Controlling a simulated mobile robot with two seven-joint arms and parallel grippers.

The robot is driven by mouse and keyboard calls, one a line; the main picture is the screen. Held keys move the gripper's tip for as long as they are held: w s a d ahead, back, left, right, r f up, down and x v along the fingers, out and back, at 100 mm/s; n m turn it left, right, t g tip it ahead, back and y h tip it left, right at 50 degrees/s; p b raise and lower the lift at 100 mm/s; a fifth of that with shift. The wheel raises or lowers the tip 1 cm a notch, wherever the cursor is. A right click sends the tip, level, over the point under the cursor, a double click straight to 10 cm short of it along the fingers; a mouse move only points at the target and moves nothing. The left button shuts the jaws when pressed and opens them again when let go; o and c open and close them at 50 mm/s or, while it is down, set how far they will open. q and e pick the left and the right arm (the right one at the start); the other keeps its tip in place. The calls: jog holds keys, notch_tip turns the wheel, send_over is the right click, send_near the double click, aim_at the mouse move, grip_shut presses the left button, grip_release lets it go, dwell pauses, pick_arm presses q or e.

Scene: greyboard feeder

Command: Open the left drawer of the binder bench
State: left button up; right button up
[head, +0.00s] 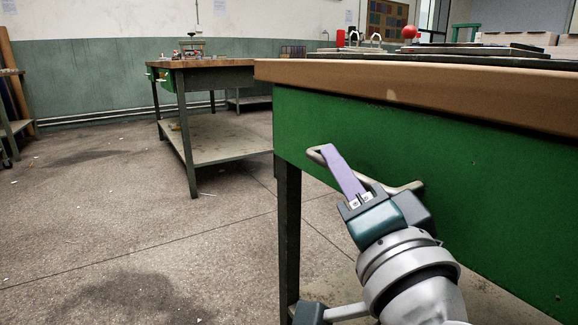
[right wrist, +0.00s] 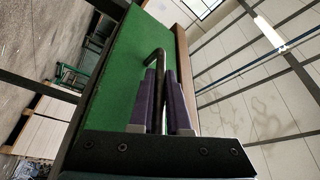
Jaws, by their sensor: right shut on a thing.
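The binder bench has a thick brown top (head: 420,95) over a green drawer front (head: 470,190) on the right of the head view. The front sits below the top's edge, and I see no clear gap showing it pulled out. A bent metal handle (head: 405,187) stands out from the green front. My right gripper (head: 332,153) reaches up from below with purple fingers shut on the handle near its left end. In the right wrist view, the handle (right wrist: 157,56) runs between the two fingers (right wrist: 162,75). My left gripper is not in view.
A dark bench leg (head: 288,215) stands under the front's left end. Another green bench (head: 205,85) with a lower shelf stands further back. Bare floor (head: 130,230) lies open to the left. Dark flat items and a red ball (head: 409,32) are on the bench top.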

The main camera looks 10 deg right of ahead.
grip_shut()
dwell(0.8)
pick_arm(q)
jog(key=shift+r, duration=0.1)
